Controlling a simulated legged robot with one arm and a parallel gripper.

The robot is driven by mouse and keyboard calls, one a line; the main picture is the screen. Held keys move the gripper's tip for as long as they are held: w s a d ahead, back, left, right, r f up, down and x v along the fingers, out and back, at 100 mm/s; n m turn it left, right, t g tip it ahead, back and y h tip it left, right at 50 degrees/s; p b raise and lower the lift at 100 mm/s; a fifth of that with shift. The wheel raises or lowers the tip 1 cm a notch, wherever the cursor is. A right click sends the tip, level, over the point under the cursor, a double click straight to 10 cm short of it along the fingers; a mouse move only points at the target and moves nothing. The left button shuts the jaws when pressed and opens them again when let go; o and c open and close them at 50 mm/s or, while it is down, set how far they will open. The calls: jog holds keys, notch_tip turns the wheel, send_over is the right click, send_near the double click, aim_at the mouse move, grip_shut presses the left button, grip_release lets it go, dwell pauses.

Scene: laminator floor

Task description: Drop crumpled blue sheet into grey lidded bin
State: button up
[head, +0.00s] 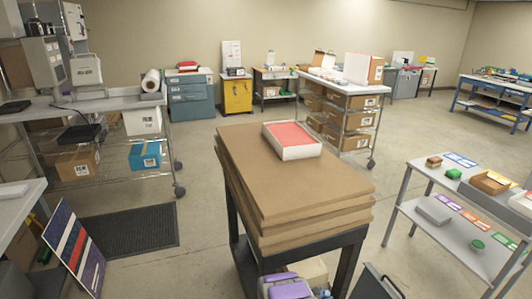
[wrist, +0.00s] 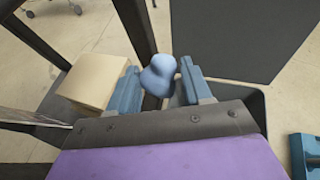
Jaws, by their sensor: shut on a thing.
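In the wrist view, the crumpled blue sheet (wrist: 158,76) is a small pale-blue lump between the blue fingers of my gripper (wrist: 160,88). My gripper is shut on it. A dark grey panel (wrist: 245,38) stands just beyond it at the upper right and looks like the raised lid of the grey bin. Grey rim parts (wrist: 257,104) show beside the fingers; my gripper hides most of the bin's opening. In the head view, the dark panel (head: 376,284) shows at the bottom edge, right of my purple gripper housing; the sheet cannot be made out there.
A cardboard box (wrist: 95,80) sits left of the fingers in the wrist view. A dark-framed table (head: 290,190) stacked with brown boards stands close ahead, bearing a white tray (head: 293,152). A grey shelf table (head: 450,230) is at right. Open floor lies beyond.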

jog(key=s+d+f+m+g+b, duration=0.1)
jog(key=s+d+f+b, duration=0.2)
jog(key=f, duration=0.6)
jog(key=s+d+f+m+g+h+b, duration=0.1)
jog(key=s+d+f+b, duration=0.2)
jog(key=f, duration=0.7)
jog(key=s+d, duration=0.2)
jog(key=shift+s+f+b, duration=0.15)
jog(key=shift+s+b, duration=0.15)
jog(key=shift+d, duration=0.2)
jog(key=shift+d, duration=0.1)
jog(key=o, duration=1)
jog(key=shift+o, duration=0.8)
